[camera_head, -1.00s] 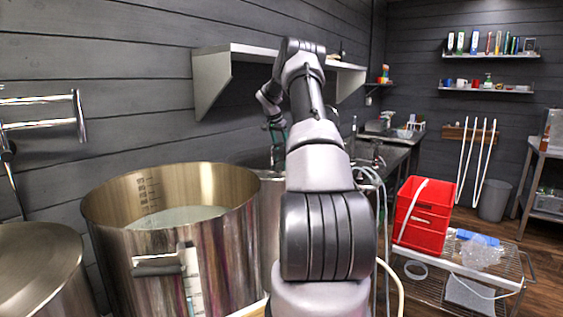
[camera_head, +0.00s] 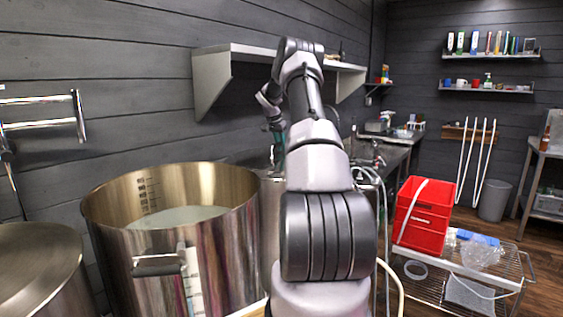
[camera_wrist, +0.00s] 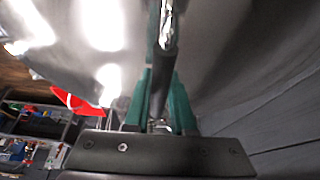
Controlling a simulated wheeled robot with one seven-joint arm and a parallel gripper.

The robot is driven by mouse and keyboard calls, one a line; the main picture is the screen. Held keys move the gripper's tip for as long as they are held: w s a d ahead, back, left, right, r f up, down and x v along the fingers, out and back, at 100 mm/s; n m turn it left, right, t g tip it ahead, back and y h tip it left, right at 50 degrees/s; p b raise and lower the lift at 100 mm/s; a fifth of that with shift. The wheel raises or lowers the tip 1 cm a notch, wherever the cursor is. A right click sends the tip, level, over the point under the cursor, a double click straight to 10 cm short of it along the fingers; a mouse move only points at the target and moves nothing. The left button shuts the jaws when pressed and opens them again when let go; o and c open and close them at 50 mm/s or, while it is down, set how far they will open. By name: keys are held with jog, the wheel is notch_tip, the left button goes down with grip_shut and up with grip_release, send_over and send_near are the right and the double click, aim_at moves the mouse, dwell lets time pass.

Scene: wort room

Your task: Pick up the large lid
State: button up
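The wrist view shows a broad, shiny metal surface, apparently the large lid (camera_wrist: 225,50), close in front of my gripper. A dark, rounded handle bar with a bright metal end (camera_wrist: 166,50) runs between the green fingers of my gripper (camera_wrist: 163,75). The fingers stand close together along both sides of the bar and appear shut on it. In the head view, my gripper (camera_head: 278,140) is small and partly hidden behind my arm, over a metal pot (camera_head: 271,205). Most of the lid is hidden there by my arm.
A large open pot (camera_head: 170,245) with pale liquid stands at front left, beside another metal vessel (camera_head: 35,265). A wall shelf (camera_head: 260,54) hangs above. A red crate (camera_head: 422,215) sits on a wire cart (camera_head: 450,295) at right, near hoses (camera_head: 385,215).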

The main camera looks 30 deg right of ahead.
grip_shut()
jog(key=shift+r, duration=0.1)
jog(key=shift+r, duration=0.1)
